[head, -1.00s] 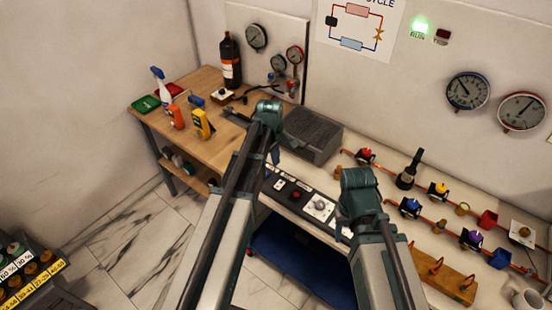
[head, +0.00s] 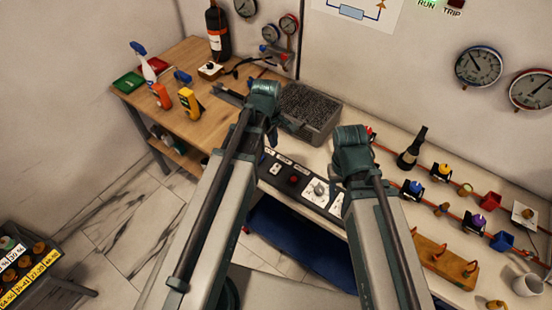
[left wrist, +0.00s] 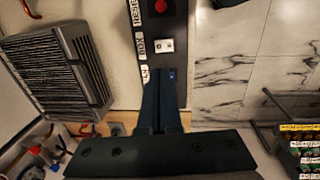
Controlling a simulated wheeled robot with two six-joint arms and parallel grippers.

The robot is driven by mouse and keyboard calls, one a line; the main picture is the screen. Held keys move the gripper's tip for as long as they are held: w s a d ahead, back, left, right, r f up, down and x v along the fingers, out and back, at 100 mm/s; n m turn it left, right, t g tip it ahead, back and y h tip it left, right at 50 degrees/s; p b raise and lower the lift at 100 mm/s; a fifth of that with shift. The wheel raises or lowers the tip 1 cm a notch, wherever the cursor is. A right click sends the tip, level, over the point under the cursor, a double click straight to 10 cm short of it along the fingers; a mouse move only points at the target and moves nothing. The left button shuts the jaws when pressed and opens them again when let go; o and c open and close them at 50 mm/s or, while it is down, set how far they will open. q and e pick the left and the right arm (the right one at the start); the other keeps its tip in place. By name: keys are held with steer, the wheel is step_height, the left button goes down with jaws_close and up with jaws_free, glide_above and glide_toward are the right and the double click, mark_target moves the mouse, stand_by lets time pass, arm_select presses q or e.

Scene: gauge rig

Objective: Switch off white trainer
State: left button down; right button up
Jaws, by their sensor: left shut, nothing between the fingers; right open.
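The white trainer (head: 400,230) is a long pale bench with a dark control panel along its front edge. The panel carries a white rocker switch (head: 275,168), a red button (head: 294,180) and a round knob on a white plate (head: 318,189). The left wrist view also shows the white switch (left wrist: 164,45), the red button (left wrist: 161,7) and a small blue spot (left wrist: 171,75). My left gripper (left wrist: 163,84) is shut and empty, its tips over the panel's end by the blue spot. My right gripper (head: 351,152) is above the bench near the knob; its fingers are hidden.
A grey finned box (head: 310,113) stands behind the panel. A wooden table (head: 180,75) with bottles and meters is at the left. A green RUN lamp (head: 428,2) glows at the top edge.

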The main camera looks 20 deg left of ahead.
mark_target(277, 167)
arm_select(q)
steer(key=f+b, duration=0.4)
steer(key=w+f+b, duration=0.1)
steer(key=f+b, duration=0.4)
steer(key=w+f+b, duration=0.1)
steer(key=f+b, duration=0.4)
steer(key=shift+d, duration=0.25)
arm_select(e)
step_height(277, 167, down, 14)
steer(key=shift+w+f, duration=0.1)
arm_select(q)
steer(key=shift+f, duration=0.25)
arm_select(e)
steer(key=shift+f, duration=0.2)
arm_select(q)
steer(key=shift+s+b, duration=0.1)
steer(key=shift+b, duration=0.2)
steer(key=shift+s, duration=0.15)
